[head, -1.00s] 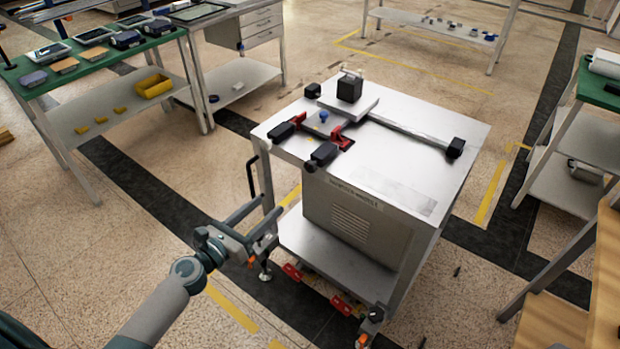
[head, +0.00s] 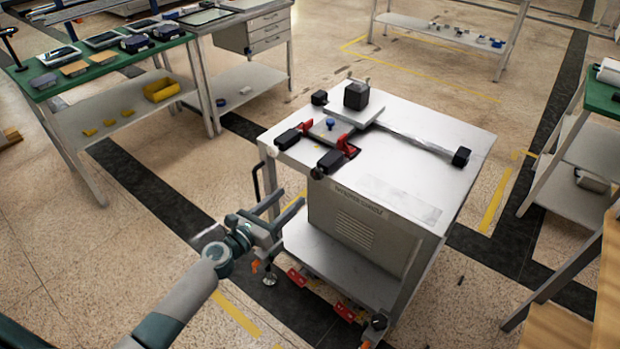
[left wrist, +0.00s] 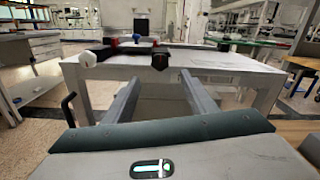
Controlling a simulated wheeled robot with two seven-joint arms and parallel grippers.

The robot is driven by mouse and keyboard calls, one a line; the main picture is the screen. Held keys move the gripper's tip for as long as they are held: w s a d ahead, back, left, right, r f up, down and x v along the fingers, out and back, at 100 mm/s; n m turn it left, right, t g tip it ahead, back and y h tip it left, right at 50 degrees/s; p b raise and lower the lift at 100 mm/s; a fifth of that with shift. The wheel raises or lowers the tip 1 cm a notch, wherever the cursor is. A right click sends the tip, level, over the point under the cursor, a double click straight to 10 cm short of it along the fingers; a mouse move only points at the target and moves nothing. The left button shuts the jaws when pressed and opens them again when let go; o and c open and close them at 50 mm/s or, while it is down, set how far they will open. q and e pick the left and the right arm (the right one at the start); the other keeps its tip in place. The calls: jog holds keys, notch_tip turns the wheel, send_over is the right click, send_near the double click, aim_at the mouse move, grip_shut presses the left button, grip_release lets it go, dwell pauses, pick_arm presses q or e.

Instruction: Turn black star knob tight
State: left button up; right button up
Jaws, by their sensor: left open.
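The fixture with red clamps (head: 343,150) sits on the near left part of the light metal cart top (head: 420,125). A black knob-like end (left wrist: 160,61) shows at the cart's front edge in the left wrist view, beyond my fingers; it seems to match the black front part (head: 330,161) in the head view. I cannot make out a star shape. A small blue knob (head: 331,123) stands between the clamps. My left gripper (head: 290,200) is open and empty, in front of the cart and apart from the fixture; its fingers (left wrist: 160,80) point toward the cart. My right gripper is not in view.
A black block (head: 356,95) stands on the fixture's plate, and a bar runs right to a black end piece (head: 462,156). The cart's lower shelf (head: 340,268) lies beneath. A green-topped bench (head: 105,68) stands at left. The floor left of the cart is clear.

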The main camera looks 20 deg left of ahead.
aim_at(314, 176)
pick_arm(q)
jog(key=x, duration=1)
jog(key=shift+w+d, duration=0.1)
jog(key=shift+w, duration=0.2)
jog(key=shift+c, duration=0.4)
jog(key=c, duration=1)
